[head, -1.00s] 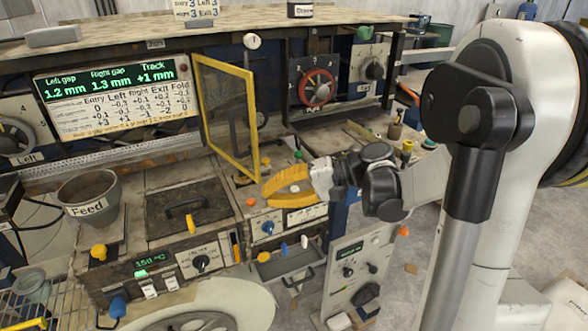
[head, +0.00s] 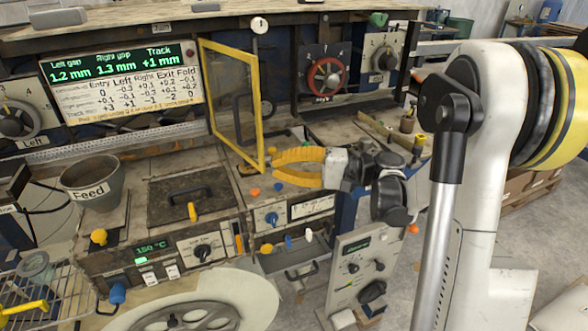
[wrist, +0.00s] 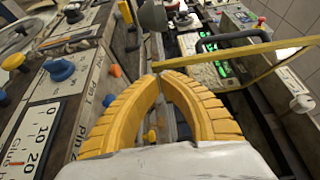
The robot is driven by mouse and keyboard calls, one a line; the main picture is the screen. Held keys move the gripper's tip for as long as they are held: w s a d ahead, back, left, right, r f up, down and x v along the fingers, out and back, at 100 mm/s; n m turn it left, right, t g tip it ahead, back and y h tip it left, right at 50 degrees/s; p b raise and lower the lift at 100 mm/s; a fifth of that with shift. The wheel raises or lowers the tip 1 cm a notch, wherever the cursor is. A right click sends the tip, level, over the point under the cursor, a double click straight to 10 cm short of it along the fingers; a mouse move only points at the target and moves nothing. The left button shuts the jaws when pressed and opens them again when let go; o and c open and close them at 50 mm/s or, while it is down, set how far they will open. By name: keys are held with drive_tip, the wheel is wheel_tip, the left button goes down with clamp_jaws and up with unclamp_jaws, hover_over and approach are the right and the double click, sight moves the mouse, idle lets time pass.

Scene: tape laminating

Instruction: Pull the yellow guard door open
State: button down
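The yellow-framed guard door (head: 262,115) with its clear panel stands out at an angle from the machine, left of the middle in the head view. In the wrist view its yellow frame (wrist: 240,54) crosses the upper right, just beyond the fingertips. My gripper (head: 276,164) has yellow ribbed fingers and is beside the door's lower right corner. I cannot tell whether the fingers touch the frame.
A red handwheel (head: 326,77) is on the panel right of the door. Below the door is a control box with a blue knob (head: 271,218) and orange buttons.

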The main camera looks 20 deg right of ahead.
drive_tip(key=shift+w+a, duration=0.2)
drive_tip(key=shift+a, duration=0.15)
drive_tip(key=shift+m+t+h, duration=0.4)
drive_tip(key=shift+m+t, duration=0.2)
drive_tip(key=shift+t, duration=0.2)
drive_tip(key=a, duration=0.1)
drive_tip(key=s+a, duration=0.1)
drive_tip(key=a, duration=0.2)
drive_tip(key=shift+s+a, duration=0.4)
drive_tip(key=shift+d+b, duration=0.15)
drive_tip(key=shift+b, duration=0.15)
